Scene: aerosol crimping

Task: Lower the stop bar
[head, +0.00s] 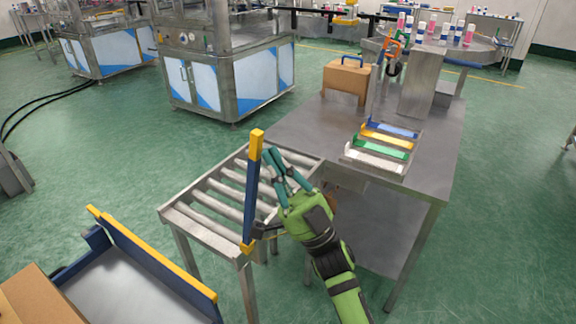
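The stop bar (251,195) is a blue bar with yellow ends. It stands nearly upright at the front corner of the roller table (199,233), its lower end by a dark pivot bracket. My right gripper (270,153), green with teal fingers, is just right of the bar, its fingertips near the bar's upper part. My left gripper is out of view.
A steel table (310,128) adjoins the rollers at the right. A blue-and-yellow-edged cart (150,257) and a cardboard box (35,300) are at lower left.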

